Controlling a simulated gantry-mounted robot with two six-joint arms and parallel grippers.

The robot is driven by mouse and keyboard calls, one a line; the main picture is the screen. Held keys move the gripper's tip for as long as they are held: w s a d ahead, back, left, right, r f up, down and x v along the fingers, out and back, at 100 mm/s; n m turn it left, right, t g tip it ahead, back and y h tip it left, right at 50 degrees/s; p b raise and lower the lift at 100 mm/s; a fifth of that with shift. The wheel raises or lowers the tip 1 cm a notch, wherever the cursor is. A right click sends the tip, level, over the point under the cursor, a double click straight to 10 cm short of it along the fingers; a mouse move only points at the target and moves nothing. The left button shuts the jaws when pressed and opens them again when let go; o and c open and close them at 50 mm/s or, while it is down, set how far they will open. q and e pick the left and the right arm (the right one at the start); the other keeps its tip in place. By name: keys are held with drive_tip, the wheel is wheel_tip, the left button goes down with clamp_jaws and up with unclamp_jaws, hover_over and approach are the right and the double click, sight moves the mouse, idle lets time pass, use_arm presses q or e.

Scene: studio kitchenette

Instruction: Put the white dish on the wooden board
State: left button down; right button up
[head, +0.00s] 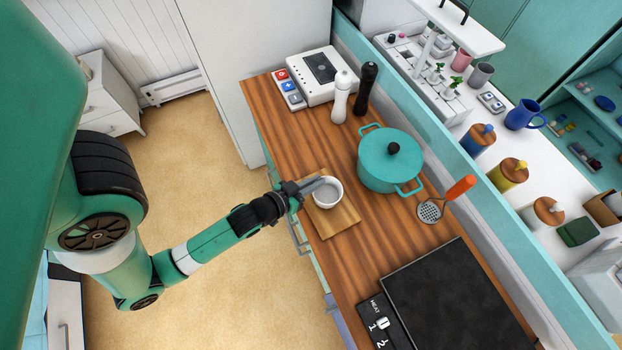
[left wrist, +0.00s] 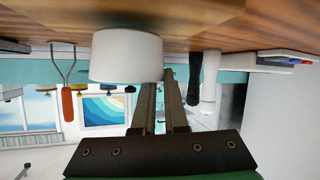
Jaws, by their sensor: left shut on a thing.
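The white dish (head: 328,201) is a small round bowl over the wooden board (head: 339,222), on the counter's near edge in the head view. My left gripper (head: 319,185) reaches in from the left and is shut on the dish's rim. In the left wrist view, which is upside down, the dish (left wrist: 125,58) sits beside the fingers (left wrist: 163,82), close to the board (left wrist: 120,14). I cannot tell whether its base touches the board. My right gripper is not in view.
White (head: 341,97) and black (head: 366,88) mills stand behind. A dark cooktop (head: 455,300) lies at the front. Bare counter (head: 300,135) is free behind the board.

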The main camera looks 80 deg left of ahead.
use_arm(q)
drive_tip(key=shift+s+d+f, duration=0.15)
drive_tip(key=shift+d+f, duration=0.15)
drive_tip(key=shift+f, duration=0.5)
drive_tip(key=shift+d+r, duration=0.1)
drive_tip(key=shift+d, duration=0.05)
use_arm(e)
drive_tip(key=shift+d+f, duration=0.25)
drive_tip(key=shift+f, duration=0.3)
use_arm(q)
drive_tip(key=c, duration=1.4)
unclamp_jaws()
drive_tip(key=o, duration=0.5)
